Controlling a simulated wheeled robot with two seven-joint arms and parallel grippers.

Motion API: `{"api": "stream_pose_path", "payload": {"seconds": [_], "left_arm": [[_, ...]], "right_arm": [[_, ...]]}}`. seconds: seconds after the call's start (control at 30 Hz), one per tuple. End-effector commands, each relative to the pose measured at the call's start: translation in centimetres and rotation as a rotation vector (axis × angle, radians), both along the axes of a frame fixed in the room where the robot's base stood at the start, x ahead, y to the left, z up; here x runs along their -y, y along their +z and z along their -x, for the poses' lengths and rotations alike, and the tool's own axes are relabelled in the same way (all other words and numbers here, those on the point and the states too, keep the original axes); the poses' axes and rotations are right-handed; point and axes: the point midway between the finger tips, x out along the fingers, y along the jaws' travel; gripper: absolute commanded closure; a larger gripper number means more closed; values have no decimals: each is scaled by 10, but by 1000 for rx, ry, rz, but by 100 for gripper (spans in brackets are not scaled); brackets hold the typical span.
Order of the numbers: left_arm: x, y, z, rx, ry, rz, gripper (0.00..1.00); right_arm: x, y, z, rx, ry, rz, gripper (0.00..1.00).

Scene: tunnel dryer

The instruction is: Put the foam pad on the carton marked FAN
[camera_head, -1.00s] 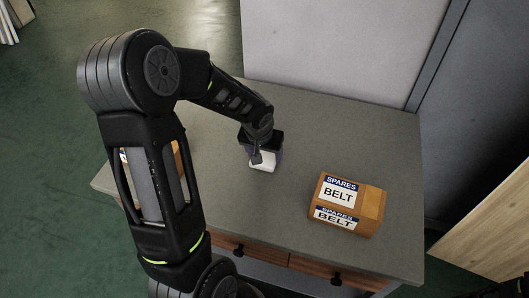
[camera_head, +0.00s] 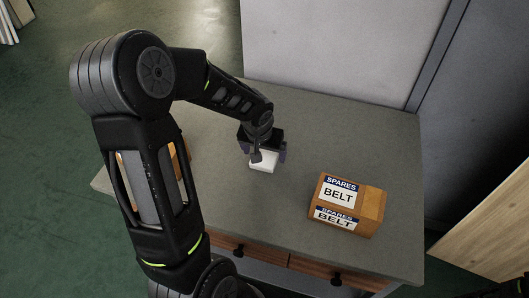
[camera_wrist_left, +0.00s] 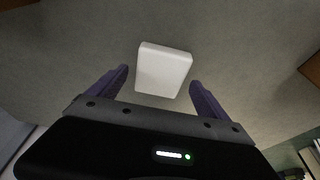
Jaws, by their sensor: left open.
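The white foam pad (camera_head: 263,163) lies on the grey table top. My left gripper (camera_head: 266,152) is open just above it, and the arm partly covers the pad's far side. In the left wrist view the pad (camera_wrist_left: 163,70) shows whole, ahead of and between the two spread purple fingers (camera_wrist_left: 158,88), with clear space on both sides. A brown carton (camera_head: 182,150) is mostly hidden behind my left arm, and its label cannot be read. The carton marked BELT (camera_head: 370,210) stands on the right of the table. My right gripper does not show.
The grey table (camera_head: 310,130) has bare room between the pad and the BELT carton, and behind them. Drawers with dark knobs (camera_head: 238,250) are in its front. A pale panel (camera_head: 340,45) stands behind the table.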

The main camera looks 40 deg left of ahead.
Motion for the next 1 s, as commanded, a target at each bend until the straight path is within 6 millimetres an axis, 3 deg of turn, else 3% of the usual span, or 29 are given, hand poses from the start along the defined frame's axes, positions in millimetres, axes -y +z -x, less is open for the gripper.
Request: {"api": "stream_pose_path", "payload": {"seconds": [0.5,0.67,1.0], "left_arm": [[10,94,27,4,-1,-1,11],[11,104,31,0,0,1,11],[11,105,31,-1,0,0,11]], "right_arm": [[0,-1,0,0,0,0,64],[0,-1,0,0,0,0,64],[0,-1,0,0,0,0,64]]}}
